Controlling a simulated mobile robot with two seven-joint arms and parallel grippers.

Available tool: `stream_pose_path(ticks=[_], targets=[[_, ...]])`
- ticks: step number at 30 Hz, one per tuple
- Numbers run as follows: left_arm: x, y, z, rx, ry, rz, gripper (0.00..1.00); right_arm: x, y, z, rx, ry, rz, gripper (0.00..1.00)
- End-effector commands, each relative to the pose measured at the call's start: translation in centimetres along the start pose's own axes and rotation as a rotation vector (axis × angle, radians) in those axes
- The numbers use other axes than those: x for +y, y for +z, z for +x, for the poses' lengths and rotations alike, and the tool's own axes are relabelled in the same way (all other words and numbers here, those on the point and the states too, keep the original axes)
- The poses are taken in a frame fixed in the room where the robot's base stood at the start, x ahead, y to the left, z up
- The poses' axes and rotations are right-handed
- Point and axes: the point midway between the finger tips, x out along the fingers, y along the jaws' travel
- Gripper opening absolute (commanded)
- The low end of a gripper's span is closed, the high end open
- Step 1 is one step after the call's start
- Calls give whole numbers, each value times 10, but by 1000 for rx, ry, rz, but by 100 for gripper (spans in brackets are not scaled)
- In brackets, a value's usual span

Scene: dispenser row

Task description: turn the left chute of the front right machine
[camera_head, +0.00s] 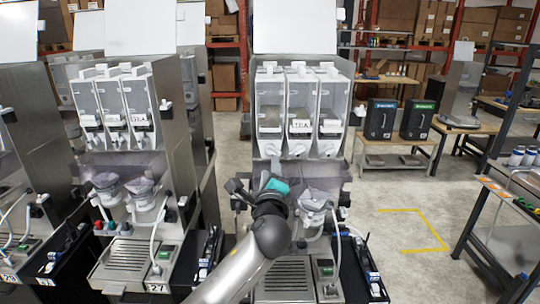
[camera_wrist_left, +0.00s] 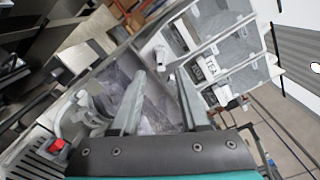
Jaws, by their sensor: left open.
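The front right machine (camera_head: 300,100) stands in the middle of the head view with three clear canisters side by side, the middle one labelled TEA. White chutes sit under the canisters; the left chute (camera_head: 271,150) is above my left gripper (camera_head: 262,186). In the left wrist view a white chute (camera_wrist_left: 160,55) shows just beyond the fingertips, but I cannot tell surely which one it is. My left gripper is open and empty in that view (camera_wrist_left: 161,76), its fingers apart before a translucent purplish panel. It touches no chute that I can see. My right gripper is out of view.
A similar machine (camera_head: 125,110) stands close on the left. A mixing bowl (camera_head: 314,208) sits right of my gripper, with a drip tray (camera_head: 288,275) below. Open floor (camera_head: 395,205) lies to the right, before a workbench (camera_head: 400,150) with two black dispensers.

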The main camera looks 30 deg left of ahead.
Motion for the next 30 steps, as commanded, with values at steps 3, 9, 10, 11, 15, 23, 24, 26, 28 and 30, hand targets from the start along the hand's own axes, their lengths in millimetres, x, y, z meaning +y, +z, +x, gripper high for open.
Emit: stream_pose_path(ticks=[3,9,10,11,15,23,24,26,28,30], targets=[[-1,1,19,-2,1,0,45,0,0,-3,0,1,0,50],[-1,1,46,-2,1,-1,45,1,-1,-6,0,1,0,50],[0,1,49,-1,2,-1,45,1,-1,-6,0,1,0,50],[0,1,52,-1,1,-1,45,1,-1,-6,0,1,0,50],[0,0,64,-1,1,-1,45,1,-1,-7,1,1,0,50],[0,0,71,0,0,-2,45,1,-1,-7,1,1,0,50],[0,0,71,0,0,-2,45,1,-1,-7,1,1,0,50],[0,0,71,0,0,-2,45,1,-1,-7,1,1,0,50],[0,0,71,0,0,-2,45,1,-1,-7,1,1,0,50],[0,0,71,0,0,-2,42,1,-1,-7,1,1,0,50]])
